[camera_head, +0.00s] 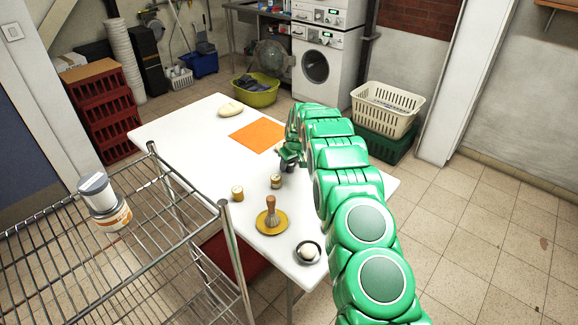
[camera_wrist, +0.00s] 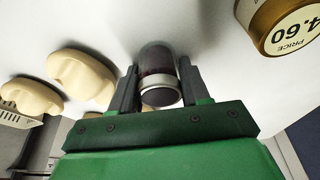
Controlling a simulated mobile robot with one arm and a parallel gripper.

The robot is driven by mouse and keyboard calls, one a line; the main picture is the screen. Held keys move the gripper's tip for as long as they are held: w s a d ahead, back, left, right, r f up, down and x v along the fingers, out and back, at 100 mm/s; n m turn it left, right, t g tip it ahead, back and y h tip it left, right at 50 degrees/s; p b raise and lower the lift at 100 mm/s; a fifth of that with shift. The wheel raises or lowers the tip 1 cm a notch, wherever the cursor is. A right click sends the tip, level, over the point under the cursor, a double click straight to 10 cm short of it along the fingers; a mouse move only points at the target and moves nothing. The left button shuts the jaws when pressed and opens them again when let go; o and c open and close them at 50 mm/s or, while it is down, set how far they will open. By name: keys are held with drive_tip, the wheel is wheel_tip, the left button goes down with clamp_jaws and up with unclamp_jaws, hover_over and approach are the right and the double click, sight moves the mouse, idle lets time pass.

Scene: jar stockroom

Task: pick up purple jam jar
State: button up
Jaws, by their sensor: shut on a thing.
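The purple jam jar (camera_wrist: 158,62) shows in the wrist view as a small glass jar with dark purplish-red contents and a dark, pale-rimmed lid end towards me. My gripper (camera_wrist: 158,84) is shut on it, with one dark finger on each side of the jar. In the head view my gripper (camera_head: 289,157) is low over the white table (camera_head: 190,160), right of its middle. My green arm and gripper hide the jar there. I cannot tell whether the jar still touches the table.
Two small jars (camera_head: 237,193) (camera_head: 276,181) stand near my gripper. A bowl with a round white thing (camera_head: 309,252) sits near the edge. An orange mat (camera_head: 259,135) and a cream lump (camera_head: 230,110) lie farther back. A wire rack (camera_head: 110,255) stands left.

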drive_tip(key=shift+r, duration=1.6)
drive_tip(key=shift+s+r, duration=0.45)
drive_tip(key=s+d+r, duration=0.1)
drive_tip(key=s+r, duration=0.8)
drive_tip(key=s, duration=0.4)
drive_tip(key=shift+d, duration=0.2)
